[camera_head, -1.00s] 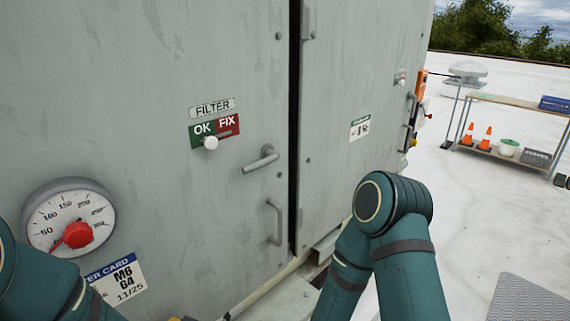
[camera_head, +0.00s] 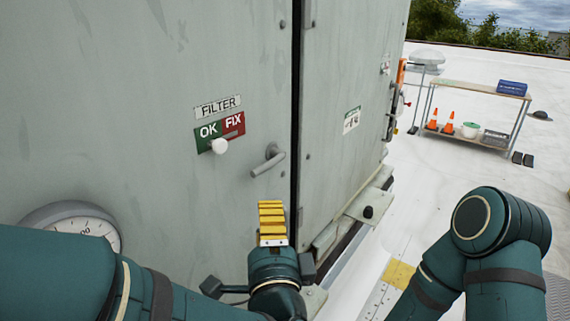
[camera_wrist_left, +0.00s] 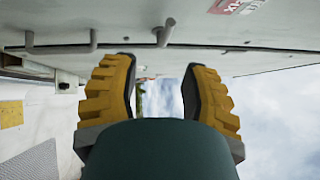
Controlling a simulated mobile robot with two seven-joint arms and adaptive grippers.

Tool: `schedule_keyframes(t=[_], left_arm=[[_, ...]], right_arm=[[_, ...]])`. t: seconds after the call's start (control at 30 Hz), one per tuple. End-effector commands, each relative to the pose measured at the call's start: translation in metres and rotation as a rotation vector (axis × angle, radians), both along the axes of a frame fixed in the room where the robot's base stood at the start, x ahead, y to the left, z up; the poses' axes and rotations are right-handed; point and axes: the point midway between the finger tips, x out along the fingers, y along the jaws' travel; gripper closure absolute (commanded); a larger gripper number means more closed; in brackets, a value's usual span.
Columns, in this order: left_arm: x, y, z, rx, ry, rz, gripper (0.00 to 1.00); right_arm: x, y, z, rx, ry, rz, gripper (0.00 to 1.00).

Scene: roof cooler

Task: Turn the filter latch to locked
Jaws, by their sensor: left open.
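The filter latch (camera_head: 266,163) is a grey lever on the pale grey cabinet door. Its pivot is at the upper right and its free end slants down to the left. My left gripper (camera_head: 271,222), with yellow ribbed fingers, is just below the latch in the head view and covers the area of the pull handle. In the left wrist view the fingers (camera_wrist_left: 161,75) are spread apart with nothing between them. A grey lever, apparently the latch (camera_wrist_left: 164,33), shows beyond them, apart from the fingers. My right gripper is out of view.
A round gauge (camera_head: 75,221) is partly hidden by my left arm. A shelf cart (camera_head: 470,115) stands on the open white roof at right.

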Motion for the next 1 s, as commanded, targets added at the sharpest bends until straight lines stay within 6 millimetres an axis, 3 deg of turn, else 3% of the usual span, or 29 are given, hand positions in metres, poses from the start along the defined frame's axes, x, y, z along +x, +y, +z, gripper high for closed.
schedule_keyframes(t=[0.23, 0.57, 1.0], left_arm=[[-0.003, 0.002, 0.011, 0.044, -0.017, 0.025, 0.55], [0.024, 0.006, 0.017, 0.043, -0.014, 0.024, 0.55], [0.106, 0.018, 0.025, 0.04, -0.017, 0.023, 0.55]], right_arm=[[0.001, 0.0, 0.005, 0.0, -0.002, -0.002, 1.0], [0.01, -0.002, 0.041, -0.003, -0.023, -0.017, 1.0], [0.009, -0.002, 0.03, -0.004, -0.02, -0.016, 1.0]])
